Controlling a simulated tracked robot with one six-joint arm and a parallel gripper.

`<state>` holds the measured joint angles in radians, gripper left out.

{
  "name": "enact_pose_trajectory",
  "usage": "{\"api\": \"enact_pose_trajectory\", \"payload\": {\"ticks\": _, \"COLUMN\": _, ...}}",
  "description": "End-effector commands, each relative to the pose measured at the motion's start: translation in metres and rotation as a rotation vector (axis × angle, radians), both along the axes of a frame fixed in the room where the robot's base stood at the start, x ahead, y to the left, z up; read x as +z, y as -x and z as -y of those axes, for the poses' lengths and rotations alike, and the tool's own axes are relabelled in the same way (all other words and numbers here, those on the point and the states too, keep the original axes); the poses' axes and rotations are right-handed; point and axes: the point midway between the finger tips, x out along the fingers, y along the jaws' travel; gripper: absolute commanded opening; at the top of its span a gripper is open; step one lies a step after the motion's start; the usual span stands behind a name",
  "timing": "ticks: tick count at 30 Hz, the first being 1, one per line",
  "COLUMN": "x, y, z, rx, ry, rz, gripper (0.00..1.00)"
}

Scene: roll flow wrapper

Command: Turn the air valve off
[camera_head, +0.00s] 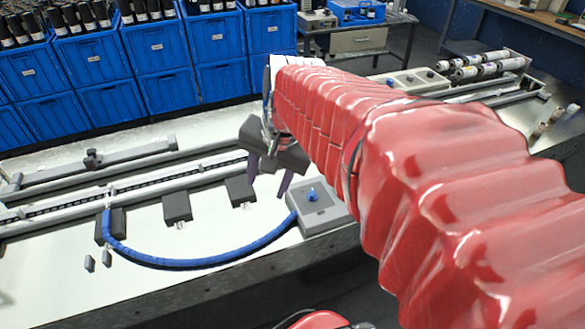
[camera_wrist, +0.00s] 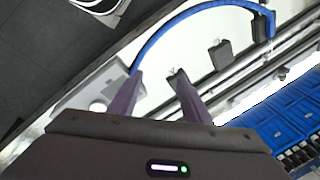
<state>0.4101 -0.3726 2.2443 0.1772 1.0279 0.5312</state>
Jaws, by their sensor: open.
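The air valve is a grey box (camera_head: 323,214) with a small blue knob (camera_head: 312,195) on its top, at the front edge of the white machine bed. A blue hose (camera_head: 200,262) runs from the box, curving left to the conveyor rail. My gripper (camera_head: 268,177) is open and empty, with its dark purple fingers pointing down, above and to the left of the valve box. In the wrist view my gripper (camera_wrist: 160,75) shows two separate fingers. The grey box (camera_wrist: 92,83) lies left of them, partly hidden by the left finger; I cannot make out the knob there.
The long conveyor rail (camera_head: 160,185) with several dark blocks (camera_head: 177,206) lies left of my gripper. Blue crates (camera_head: 160,50) of dark rolls stand behind the bed. My red-sleeved arm covers the right side.

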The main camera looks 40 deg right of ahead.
Motion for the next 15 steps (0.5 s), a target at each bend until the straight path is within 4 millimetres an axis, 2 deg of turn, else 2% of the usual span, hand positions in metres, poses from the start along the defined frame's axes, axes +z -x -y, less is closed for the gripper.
{"api": "enact_pose_trajectory", "payload": {"ticks": 1, "x": -0.003, "y": -0.004, "z": 0.016, "rx": -0.092, "ry": -0.038, "rz": -0.02, "gripper": 0.44}}
{"api": "enact_pose_trajectory", "payload": {"ticks": 8, "x": -0.015, "y": -0.016, "z": 0.08, "rx": -0.505, "ry": -0.218, "rz": -0.091, "gripper": 0.44}}
{"api": "enact_pose_trajectory", "payload": {"ticks": 15, "x": -0.034, "y": -0.015, "z": 0.154, "rx": -0.93, "ry": -0.409, "rz": -0.16, "gripper": 0.44}}
